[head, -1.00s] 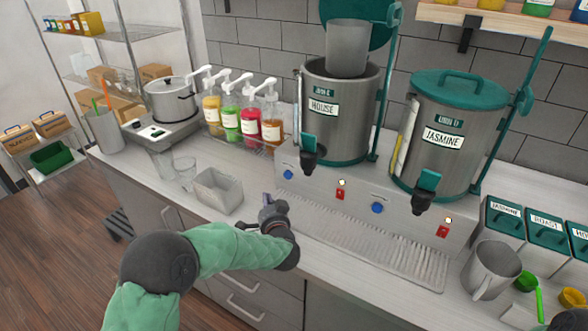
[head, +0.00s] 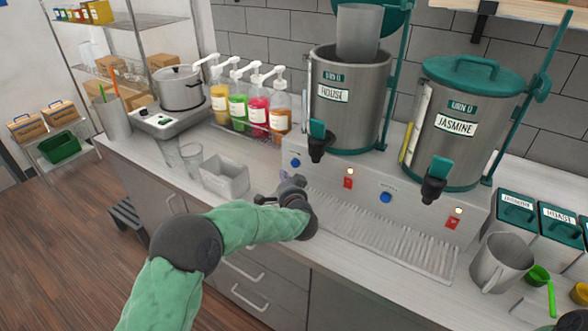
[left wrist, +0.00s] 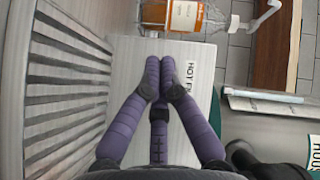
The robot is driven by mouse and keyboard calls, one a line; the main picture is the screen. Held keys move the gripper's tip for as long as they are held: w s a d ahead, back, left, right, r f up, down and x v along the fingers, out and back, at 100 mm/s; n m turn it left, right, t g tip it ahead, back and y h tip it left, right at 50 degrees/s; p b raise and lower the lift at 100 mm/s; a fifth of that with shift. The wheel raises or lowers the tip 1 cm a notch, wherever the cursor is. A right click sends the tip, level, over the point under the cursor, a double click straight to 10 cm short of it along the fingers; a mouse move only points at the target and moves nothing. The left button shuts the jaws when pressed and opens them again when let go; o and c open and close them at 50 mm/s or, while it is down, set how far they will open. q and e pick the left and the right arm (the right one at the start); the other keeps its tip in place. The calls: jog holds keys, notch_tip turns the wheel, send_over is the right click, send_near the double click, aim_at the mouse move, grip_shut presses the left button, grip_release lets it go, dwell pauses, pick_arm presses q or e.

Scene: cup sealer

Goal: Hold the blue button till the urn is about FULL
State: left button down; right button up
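The HOUSE urn (head: 345,100) stands on a metal base (head: 335,172) with its lid raised and a grey cylindrical vessel (head: 358,32) at its open top. A blue button (head: 295,163) is on the base front below its left side. A second blue button (head: 386,197) lies to the right, below the JASMINE urn (head: 455,125). My left gripper (head: 284,190) is just below the left blue button, in front of the base. In the left wrist view its purple fingers (left wrist: 160,70) are together with nothing visible between them, over the base panel; the button is not visible there.
A slotted drip tray (head: 385,238) runs along the base. A metal bin (head: 225,177) and a clear glass (head: 190,160) stand left of my gripper. Syrup bottles (head: 258,110) stand behind. A metal pitcher (head: 500,262) is at the right.

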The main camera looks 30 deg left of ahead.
aim_at(295, 163)
pick_arm(q)
jog(key=shift+w+p, duration=0.35)
jog(key=shift+w, duration=0.2)
jog(key=shift+w+d, duration=0.1)
jog(key=shift+w, duration=0.85)
jog(key=shift+p, duration=0.4)
jog(key=shift+w+p, duration=0.3)
jog(key=shift+w, duration=0.1)
jog(key=shift+w+d+p, duration=0.1)
jog(key=shift+w+p, duration=0.2)
jog(key=shift+w, duration=0.2)
dwell(5.2)
